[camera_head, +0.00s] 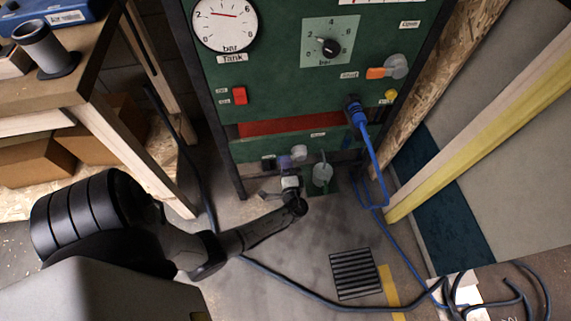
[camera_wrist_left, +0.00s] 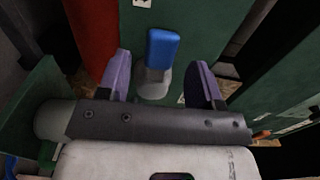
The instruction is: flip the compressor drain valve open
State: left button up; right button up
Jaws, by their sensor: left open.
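A valve with a blue lever (camera_wrist_left: 162,48) and a grey body (camera_wrist_left: 152,82) sits on the green panel in the left wrist view. It appears to be the drain valve. My left gripper (camera_wrist_left: 163,82) is open, with one purple-grey finger on each side of the valve. I cannot tell whether either finger touches it. In the head view my left gripper (camera_head: 285,164) is at the low part of the compressor panel (camera_head: 288,80), below the red strip. There the gripper hides most of the valve. My right gripper is not in view.
A grey round fitting (camera_head: 322,173) is just right of the gripper. A blue hose (camera_head: 373,160) hangs from the panel and runs over the floor. A wooden bench (camera_head: 110,60) stands at the left. A floor grate (camera_head: 356,273) lies in front.

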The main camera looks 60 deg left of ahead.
pick_arm(q)
jog(key=shift+x, duration=1.05)
grip_shut()
